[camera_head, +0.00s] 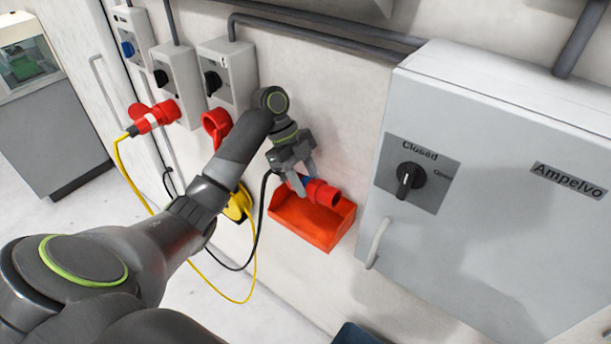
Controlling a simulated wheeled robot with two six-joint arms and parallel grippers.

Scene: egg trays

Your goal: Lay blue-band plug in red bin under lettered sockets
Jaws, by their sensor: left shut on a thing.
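My left gripper (297,172) is shut on a red plug with a blue band (322,193). It holds the plug over the red bin (312,230), which is fixed low on the wall. I cannot tell whether the plug touches the bin. A black cable hangs from the plug side down past the bin's left edge. Grey socket boxes (233,64) with rotary switches are on the wall to the upper left. One red socket (214,122) is partly hidden by my arm. Any letters on the sockets are too small to read. My right gripper is not in view.
A red plug with a white band (157,117) and yellow cable sits at the middle socket box. A yellow cable loop (238,206) hangs left of the bin. A large grey cabinet (480,190) with a handle (378,243) stands out close right of the bin.

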